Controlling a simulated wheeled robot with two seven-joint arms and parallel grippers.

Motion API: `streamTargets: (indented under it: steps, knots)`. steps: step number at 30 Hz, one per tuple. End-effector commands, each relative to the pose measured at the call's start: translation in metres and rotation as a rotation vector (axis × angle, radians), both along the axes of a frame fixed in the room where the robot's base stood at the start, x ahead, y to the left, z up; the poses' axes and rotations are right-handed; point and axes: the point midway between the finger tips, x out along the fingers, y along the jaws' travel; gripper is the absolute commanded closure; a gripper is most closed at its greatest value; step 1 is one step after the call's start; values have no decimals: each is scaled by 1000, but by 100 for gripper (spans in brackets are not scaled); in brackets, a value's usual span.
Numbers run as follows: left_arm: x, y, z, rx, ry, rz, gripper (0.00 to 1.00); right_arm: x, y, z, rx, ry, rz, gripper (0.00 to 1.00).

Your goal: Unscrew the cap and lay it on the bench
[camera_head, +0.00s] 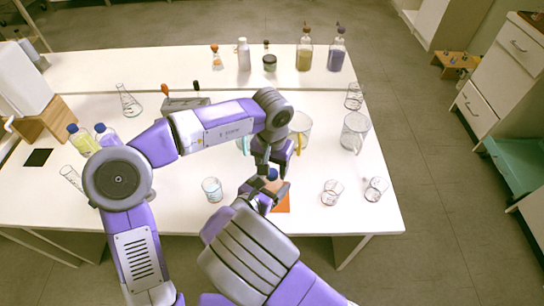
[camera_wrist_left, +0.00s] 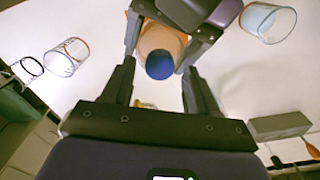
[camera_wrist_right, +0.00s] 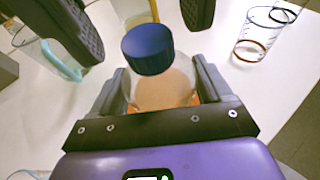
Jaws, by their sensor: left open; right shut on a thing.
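A round bottle of peach-coloured liquid (camera_wrist_right: 165,92) with a dark blue cap (camera_wrist_right: 147,50) is between the jaws of my right gripper (camera_head: 266,193), which is shut on its body. The cap sits at the top of the bottle and shows in the head view (camera_head: 272,174) and the left wrist view (camera_wrist_left: 159,66). My left gripper (camera_head: 271,161) is open above the bottle. Its fingers are apart on either side of the cap's line and do not appear to touch it. An orange mat (camera_head: 283,204) lies under the bottle; whether the bottle touches it is hidden.
On the white bench (camera_head: 340,225), a small beaker (camera_head: 212,189) stands left of the grippers and two glass beakers (camera_head: 331,192) (camera_head: 375,189) stand right. Larger beakers (camera_head: 300,126) (camera_head: 354,131) stand behind. The front right of the bench is clear.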

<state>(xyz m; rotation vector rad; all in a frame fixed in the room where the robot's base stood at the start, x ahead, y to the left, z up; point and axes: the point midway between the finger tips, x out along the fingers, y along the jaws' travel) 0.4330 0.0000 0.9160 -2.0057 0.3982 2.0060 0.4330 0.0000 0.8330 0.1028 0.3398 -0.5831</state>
Motion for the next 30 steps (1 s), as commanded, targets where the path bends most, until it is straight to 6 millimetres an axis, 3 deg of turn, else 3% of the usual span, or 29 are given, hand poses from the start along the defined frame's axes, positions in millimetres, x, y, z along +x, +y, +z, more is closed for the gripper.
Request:
streamTargets:
  steps: [6, 14, 25, 30]
  knots:
    - [0, 0, -15, -1, 0, 0, 41, 0, 0, 0, 0, -1, 0, 100]
    - [0, 0, -15, -1, -1, 0, 43, 0, 0, 0, 0, -1, 0, 100]
    - [0, 0, -15, 0, -1, 0, 100, 0, 0, 0, 0, -1, 0, 100]
    - [0, 0, -15, -1, -2, 46, 100, 0, 0, 0, 0, -1, 0, 100]
